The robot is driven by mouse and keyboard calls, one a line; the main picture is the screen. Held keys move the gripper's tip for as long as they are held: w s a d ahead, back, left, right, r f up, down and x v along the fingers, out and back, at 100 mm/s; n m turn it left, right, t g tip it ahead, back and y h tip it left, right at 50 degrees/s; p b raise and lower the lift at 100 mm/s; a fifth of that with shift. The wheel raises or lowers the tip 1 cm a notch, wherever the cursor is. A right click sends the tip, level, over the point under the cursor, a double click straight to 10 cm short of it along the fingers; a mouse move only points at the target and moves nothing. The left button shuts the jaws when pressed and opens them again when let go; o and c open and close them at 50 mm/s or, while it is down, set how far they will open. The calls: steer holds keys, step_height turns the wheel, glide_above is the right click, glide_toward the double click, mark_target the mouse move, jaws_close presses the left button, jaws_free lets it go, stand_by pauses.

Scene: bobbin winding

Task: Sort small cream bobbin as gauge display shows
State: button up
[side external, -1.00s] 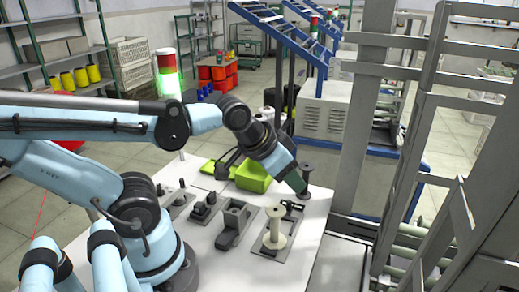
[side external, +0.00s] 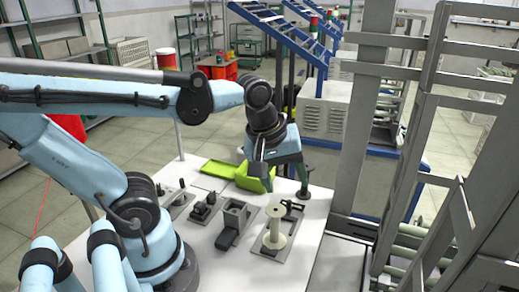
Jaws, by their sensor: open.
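I cannot tell whether anything is between the fingers. A grey block fixture (side external: 234,217) stands left of the bobbin. No gauge reading can be made out in this view.
Small dark fixtures (side external: 204,207) stand on the table's left part. A grey metal frame (side external: 365,110) rises right of the table. The table's front strip is clear.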

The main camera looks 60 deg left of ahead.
mark_target(275, 209)
steer(key=n, duration=0.2)
steer(key=n+g, duration=0.1)
steer(key=n, duration=0.1)
steer(key=s+n, duration=0.1)
steer(key=n, duration=0.1)
steer(key=shift+d+r+n+g, duration=0.2)
steer(key=shift+r+n+g, duration=0.2)
steer(key=n, duration=0.2)
steer(key=n+g, duration=0.1)
steer(key=n, duration=0.1)
steer(key=shift+s+d+r, duration=0.1)
steer(key=shift+s+r, duration=0.15)
steer(key=n, duration=0.2)
steer(key=n+g, duration=0.1)
steer(key=n, duration=0.1)
steer(key=shift+s+r, duration=0.3)
steer(key=shift+r, duration=0.05)
steer(key=shift+f, duration=3.8)
steer(key=c, duration=0.7)
steer(key=shift+r, duration=2.55)
